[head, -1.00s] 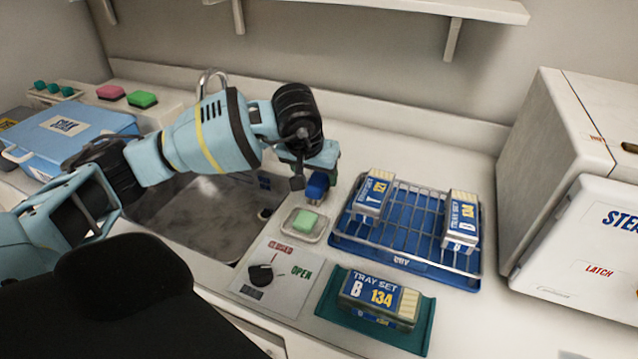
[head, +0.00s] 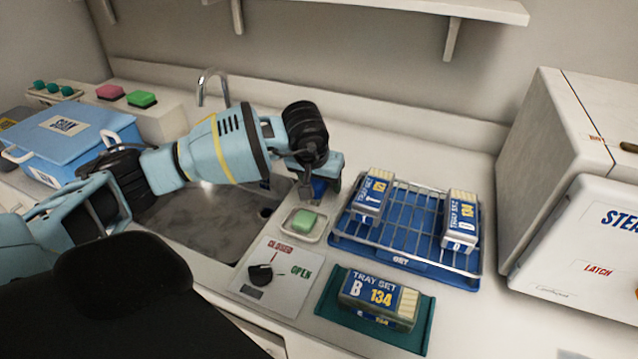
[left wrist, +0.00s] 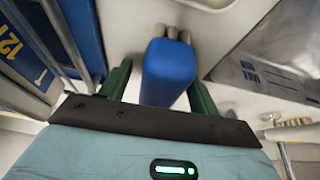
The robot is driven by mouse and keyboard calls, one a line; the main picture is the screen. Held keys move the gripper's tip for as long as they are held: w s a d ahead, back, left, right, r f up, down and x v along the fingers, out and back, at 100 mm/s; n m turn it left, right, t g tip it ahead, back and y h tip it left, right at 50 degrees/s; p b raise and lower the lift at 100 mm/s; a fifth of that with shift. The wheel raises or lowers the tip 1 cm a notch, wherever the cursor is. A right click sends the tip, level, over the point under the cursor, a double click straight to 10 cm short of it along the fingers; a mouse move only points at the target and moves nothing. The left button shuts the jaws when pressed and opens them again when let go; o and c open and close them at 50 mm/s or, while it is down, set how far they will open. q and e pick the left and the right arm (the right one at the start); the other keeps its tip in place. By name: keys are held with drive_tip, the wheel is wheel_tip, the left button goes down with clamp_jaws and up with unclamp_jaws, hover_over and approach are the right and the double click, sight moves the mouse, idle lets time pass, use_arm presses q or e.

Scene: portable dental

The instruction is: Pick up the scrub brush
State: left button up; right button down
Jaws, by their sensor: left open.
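The scrub brush has a blue block body and pale bristles. In the left wrist view the brush (left wrist: 168,72) stands between the two green fingers of my left gripper (left wrist: 160,88), with a visible gap on the right side. In the head view the brush (head: 319,188) is mostly hidden under the gripper, behind the soap dish. My left gripper (head: 320,178) is open, with its fingers on either side of the brush. My right gripper is not in view.
A dish with green soap (head: 304,222) sits just in front. A blue rack (head: 400,258) with tray sets lies close on the right, and the sink (head: 205,225) is on the left. A teal tray (head: 335,305) with another set is nearer.

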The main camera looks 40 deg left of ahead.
use_arm(q)
drive_tip(key=shift+f, duration=0.1)
drive_tip(key=shift+c, duration=0.2)
drive_tip(key=c, duration=1.1)
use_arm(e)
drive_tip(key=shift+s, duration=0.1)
use_arm(q)
drive_tip(key=shift+o, duration=0.2)
